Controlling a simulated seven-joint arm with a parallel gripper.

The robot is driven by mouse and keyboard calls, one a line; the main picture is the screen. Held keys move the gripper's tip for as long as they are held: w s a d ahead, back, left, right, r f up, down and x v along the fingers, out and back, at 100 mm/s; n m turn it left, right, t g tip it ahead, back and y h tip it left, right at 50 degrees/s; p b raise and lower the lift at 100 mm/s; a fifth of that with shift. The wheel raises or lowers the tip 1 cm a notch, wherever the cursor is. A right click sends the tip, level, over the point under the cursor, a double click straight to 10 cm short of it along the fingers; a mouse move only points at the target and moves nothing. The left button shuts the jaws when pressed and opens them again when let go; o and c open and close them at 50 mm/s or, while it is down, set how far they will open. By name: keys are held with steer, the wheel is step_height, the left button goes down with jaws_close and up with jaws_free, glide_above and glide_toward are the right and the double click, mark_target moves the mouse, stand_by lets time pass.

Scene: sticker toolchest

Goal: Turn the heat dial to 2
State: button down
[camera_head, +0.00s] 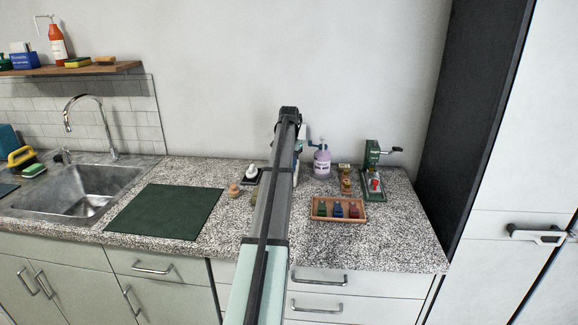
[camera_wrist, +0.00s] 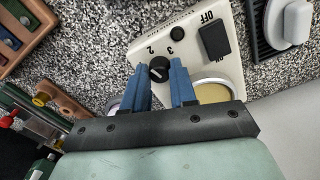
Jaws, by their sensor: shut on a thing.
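In the wrist view a cream-coloured appliance panel (camera_wrist: 195,62) shows a dark round heat dial (camera_wrist: 159,66) with printed numbers 2 and 3 beside it. My gripper (camera_wrist: 160,78) has its two blue fingers on either side of the dial, shut on it. A pale mark shows on the dial, but I cannot tell exactly which number it points at. A smaller black knob (camera_wrist: 177,33) and a black rocker switch (camera_wrist: 214,39) marked OFF lie on the same panel. In the head view my arm hides the gripper and most of the appliance.
A dark green mat (camera_head: 166,211) and a sink (camera_head: 85,190) lie left.

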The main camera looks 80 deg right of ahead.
steer(key=shift+m, duration=1.9)
steer(key=c, duration=0.9)
jaws_free()
steer(key=shift+r, duration=0.1)
step_height(320, 180, up, 14)
steer(key=shift+w+f, duration=0.1)
steer(key=shift+f, duration=0.1)
